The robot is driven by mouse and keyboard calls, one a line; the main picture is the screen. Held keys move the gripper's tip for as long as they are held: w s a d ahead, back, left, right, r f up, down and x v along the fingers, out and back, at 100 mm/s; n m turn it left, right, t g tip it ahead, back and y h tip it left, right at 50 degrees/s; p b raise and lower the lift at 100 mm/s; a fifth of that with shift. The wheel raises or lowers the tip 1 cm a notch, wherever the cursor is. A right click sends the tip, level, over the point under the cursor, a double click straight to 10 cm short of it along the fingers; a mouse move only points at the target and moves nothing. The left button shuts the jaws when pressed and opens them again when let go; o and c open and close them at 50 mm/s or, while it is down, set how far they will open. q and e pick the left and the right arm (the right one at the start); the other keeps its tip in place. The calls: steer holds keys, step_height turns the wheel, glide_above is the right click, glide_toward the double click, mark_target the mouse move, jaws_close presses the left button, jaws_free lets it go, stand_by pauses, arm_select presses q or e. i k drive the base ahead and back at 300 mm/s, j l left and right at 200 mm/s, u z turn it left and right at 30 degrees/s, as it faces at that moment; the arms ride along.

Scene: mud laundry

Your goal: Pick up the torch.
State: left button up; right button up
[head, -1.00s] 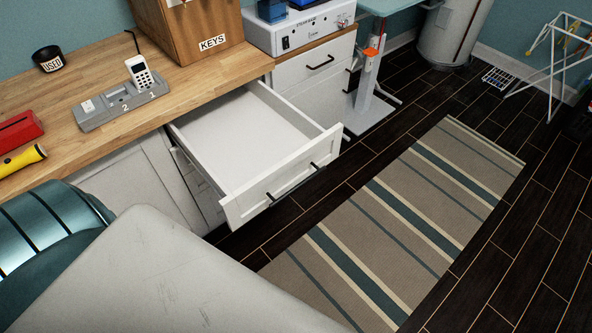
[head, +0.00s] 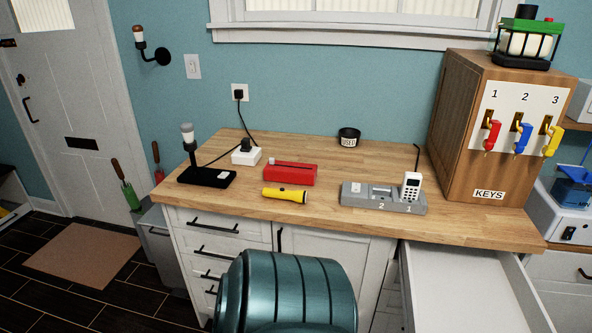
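A yellow torch (head: 285,194) with a dark head end lies on its side on the wooden counter (head: 250,211), near the front edge. It lies just in front of a red box (head: 290,174). Nothing covers the torch. Neither of my grippers shows in the head view. A teal rounded part of mine fills the bottom middle, below and in front of the torch.
A grey dock with a white handset (head: 411,187) stands right of the torch. A lamp on a black base (head: 207,177) stands to its left. The wooden key cabinet (head: 461,144) is at the right. An open, empty drawer (head: 462,284) juts out below the counter at right.

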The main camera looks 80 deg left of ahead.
mark_target(298, 196)
steer(key=u, duration=2.75)
steer(key=k+l+z, duration=0.1)
steer(key=l+z, duration=0.15)
steer(key=z, duration=0.2)
steer(key=k+l+z, duration=0.1)
steer(key=l+z, duration=0.3)
steer(key=j, duration=0.1)
